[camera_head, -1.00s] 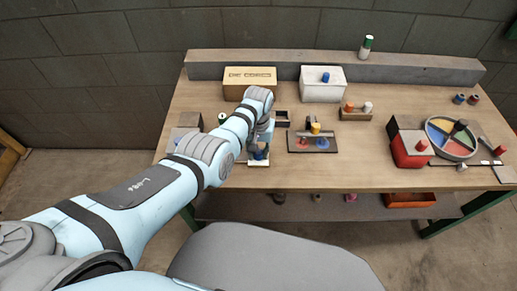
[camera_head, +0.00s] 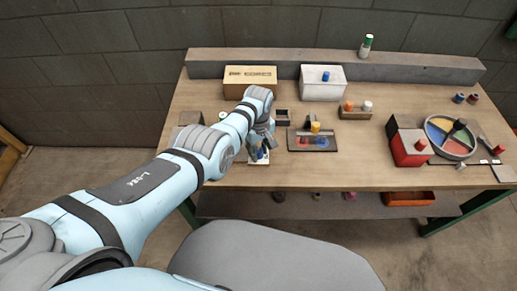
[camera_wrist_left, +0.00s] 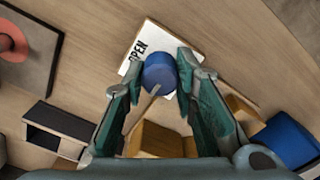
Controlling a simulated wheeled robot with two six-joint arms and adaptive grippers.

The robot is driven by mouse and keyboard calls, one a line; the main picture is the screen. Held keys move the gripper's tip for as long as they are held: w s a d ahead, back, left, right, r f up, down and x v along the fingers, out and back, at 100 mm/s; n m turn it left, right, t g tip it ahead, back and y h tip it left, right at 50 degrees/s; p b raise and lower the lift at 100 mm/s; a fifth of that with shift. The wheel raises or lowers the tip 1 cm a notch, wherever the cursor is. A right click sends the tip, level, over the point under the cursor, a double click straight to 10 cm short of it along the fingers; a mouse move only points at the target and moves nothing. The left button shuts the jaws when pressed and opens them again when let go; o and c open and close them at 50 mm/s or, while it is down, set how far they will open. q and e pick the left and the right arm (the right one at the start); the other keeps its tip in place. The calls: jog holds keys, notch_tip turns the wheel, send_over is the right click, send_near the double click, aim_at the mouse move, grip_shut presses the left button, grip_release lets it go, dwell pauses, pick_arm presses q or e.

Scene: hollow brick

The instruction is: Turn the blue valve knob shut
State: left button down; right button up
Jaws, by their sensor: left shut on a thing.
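The blue valve knob (camera_wrist_left: 160,73) is a round blue cylinder between the fingertips of my left gripper (camera_wrist_left: 159,69) in the left wrist view. A finger lies on each side of it and the gripper is shut on it. Behind the knob is a white plate (camera_wrist_left: 148,42) with the word OPEN on it. In the head view the knob (camera_head: 263,154) is mostly covered by my left gripper (camera_head: 262,144), near the table's front edge. My right gripper is not in view.
A dark tray (camera_head: 298,148) with red and blue discs and a yellow knob stands just right of the gripper. A small dark open box (camera_head: 283,118) lies behind it. A red block (camera_head: 409,153) and a coloured dial (camera_head: 450,136) stand at the right.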

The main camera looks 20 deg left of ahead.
aim_at(258, 150)
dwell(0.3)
pick_arm(q)
jog(key=c, duration=1.3)
grip_release()
notch_tip(258, 150, up, 12)
